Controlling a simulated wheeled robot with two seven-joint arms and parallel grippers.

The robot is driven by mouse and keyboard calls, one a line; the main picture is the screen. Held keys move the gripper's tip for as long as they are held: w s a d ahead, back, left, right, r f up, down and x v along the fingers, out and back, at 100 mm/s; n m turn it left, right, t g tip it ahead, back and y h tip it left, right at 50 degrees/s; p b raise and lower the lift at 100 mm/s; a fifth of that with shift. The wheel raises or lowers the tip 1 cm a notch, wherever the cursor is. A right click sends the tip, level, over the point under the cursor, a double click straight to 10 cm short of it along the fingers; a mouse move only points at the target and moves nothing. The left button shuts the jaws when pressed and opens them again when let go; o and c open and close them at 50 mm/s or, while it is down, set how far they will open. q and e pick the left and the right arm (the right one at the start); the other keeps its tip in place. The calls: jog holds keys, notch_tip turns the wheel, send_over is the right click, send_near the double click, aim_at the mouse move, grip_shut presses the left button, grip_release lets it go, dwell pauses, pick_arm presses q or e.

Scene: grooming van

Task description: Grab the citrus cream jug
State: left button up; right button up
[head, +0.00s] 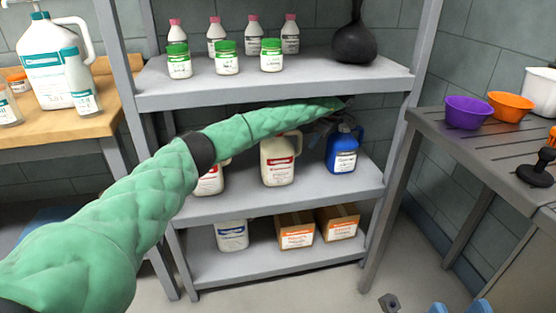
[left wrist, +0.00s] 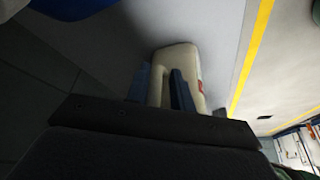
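A cream jug (head: 279,163) with a red label stands on the middle shelf, partly behind my left arm. In the left wrist view the cream jug (left wrist: 180,58) shows its looped handle close to my blue fingers. My left gripper (head: 336,124) is at the end of the green-sleeved arm, above the blue jug and right of the cream jug. In the left wrist view its fingers (left wrist: 160,86) are apart, with part of the cream handle seen between them; contact cannot be told. My right gripper (head: 461,307) shows only its blue fingertips at the bottom edge, apart and empty.
A blue jug (head: 342,152) stands right of the cream jug. Another red-labelled jug (head: 210,182) is left, partly hidden by my arm. The upper shelf (head: 200,95) is close above my forearm. Boxes (head: 296,232) stand below. A side table (head: 470,145) holds bowls.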

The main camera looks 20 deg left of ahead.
aim_at(299, 149)
pick_arm(q)
jog(key=a, duration=0.1)
jog(key=a+f+b, duration=0.1)
jog(key=a, duration=0.1)
jog(key=a+f, duration=0.1)
jog(key=a, duration=0.1)
jog(key=shift+s+a+f, duration=0.15)
jog(key=shift+s, duration=0.05)
jog(key=shift+w+a+f, duration=0.1)
jog(key=shift+a+f, duration=0.05)
jog(key=shift+f, duration=0.15)
jog(key=shift+r, duration=0.1)
jog(key=shift+c, duration=0.2)
grip_shut()
